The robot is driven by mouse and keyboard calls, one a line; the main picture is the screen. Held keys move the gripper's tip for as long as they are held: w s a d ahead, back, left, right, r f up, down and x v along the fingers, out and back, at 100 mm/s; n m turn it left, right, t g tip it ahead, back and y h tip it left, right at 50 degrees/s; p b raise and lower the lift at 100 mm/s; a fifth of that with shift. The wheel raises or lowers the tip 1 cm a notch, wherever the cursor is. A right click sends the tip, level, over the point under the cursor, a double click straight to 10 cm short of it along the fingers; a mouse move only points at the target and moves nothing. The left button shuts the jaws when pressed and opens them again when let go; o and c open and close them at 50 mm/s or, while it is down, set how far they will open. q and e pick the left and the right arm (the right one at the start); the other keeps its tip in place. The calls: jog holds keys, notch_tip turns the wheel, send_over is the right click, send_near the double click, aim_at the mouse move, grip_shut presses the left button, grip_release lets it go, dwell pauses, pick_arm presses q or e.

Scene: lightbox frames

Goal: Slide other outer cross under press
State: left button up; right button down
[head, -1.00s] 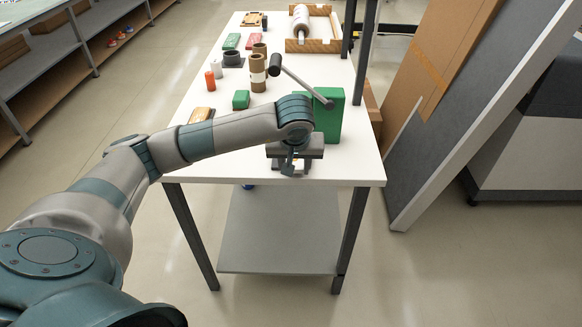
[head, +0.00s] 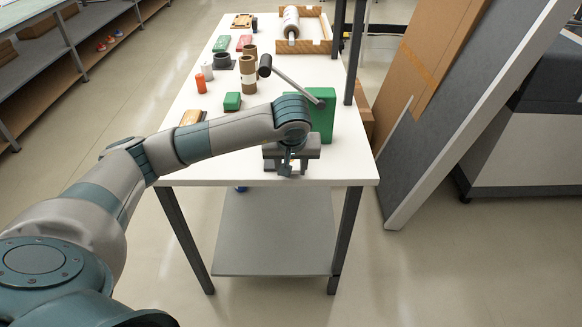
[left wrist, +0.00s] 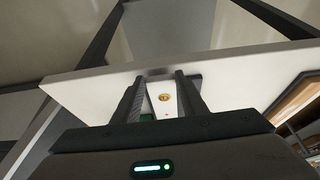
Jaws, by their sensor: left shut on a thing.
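The green press (head: 323,118) stands at the near right end of the white table, with a grey lever (head: 292,80) slanting up and left to a black knob. My left gripper (head: 287,164) is in front of the press, low at the table's near edge, partly hidden by my own wrist. In the left wrist view its two dark fingers (left wrist: 163,98) are around a pale piece (left wrist: 165,107) with a small gold round spot and a red dot. I take this piece for the outer cross, but its full shape is hidden. I cannot tell whether it is under the press.
On the white table (head: 225,165) stand a green block (head: 232,101), an orange cylinder (head: 201,84), brown tubes (head: 248,72) and a dark ring (head: 223,62). A wooden frame with a roll (head: 291,24) is at the far end. A dark post rises at the right edge.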

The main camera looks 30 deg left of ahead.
pick_arm(q)
jog(key=o, duration=1.2)
jog(key=shift+r, duration=0.1)
jog(key=b+v, duration=0.1)
jog(key=v, duration=1.6)
jog(key=shift+r, duration=0.15)
pick_arm(e)
jog(key=shift+w+a+r, duration=0.1)
jog(key=shift+w+r, duration=0.15)
jog(key=shift+w, duration=0.65)
